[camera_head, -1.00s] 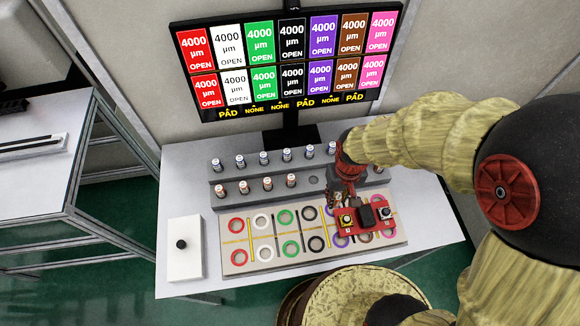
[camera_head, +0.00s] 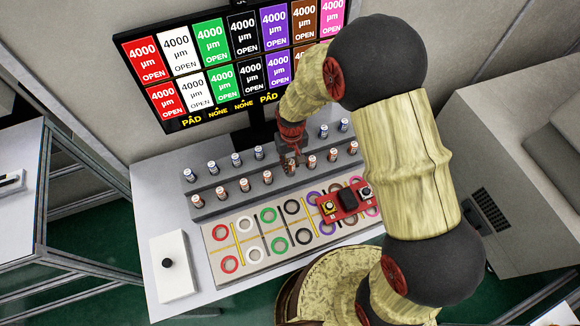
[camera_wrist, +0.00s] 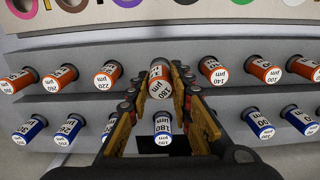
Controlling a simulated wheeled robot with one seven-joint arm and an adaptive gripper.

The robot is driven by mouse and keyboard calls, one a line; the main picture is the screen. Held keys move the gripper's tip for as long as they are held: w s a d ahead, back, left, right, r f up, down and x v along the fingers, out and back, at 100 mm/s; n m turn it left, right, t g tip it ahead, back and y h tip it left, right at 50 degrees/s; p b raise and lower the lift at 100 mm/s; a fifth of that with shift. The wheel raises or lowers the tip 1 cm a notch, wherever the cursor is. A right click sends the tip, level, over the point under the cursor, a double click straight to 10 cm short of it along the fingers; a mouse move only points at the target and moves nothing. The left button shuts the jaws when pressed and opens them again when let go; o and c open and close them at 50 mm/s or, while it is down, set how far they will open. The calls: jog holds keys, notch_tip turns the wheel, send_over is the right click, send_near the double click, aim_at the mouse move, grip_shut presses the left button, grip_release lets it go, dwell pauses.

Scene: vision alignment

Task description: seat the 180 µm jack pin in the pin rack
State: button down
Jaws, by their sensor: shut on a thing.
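The jack pin (camera_wrist: 160,82), orange with a white cap that appears to read 180 µm, is upright between the fingers of my gripper (camera_wrist: 161,97) in the wrist view. My gripper is shut on it. In the head view my gripper (camera_head: 291,163) is over the front row of the grey pin rack (camera_head: 222,211), between two orange pins. I cannot tell whether the pin's lower end is in the hole, as the fingers and pin hide it. A blue pin (camera_wrist: 162,126) marked 180 stands in the other row, close to the fingers.
Orange pins (camera_wrist: 214,70) stand on both sides of my gripper, with blue pins (camera_head: 236,158) in the back row. A ring-marked board (camera_head: 232,279) lies in front, with a red device (camera_head: 345,204) on it. A white box (camera_head: 176,268) is at left, a monitor (camera_head: 160,99) behind.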

jog(key=shift+w+f, duration=0.3)
jog(key=shift+f, duration=0.05)
jog(key=shift+w+a+f, duration=0.1)
jog(key=shift+f, duration=1.55)
jog(key=shift+f, duration=0.1)
jog(key=shift+f+b, duration=0.15)
jog(key=shift+b, duration=0.2)
jog(key=c, duration=1.6)
grip_release()
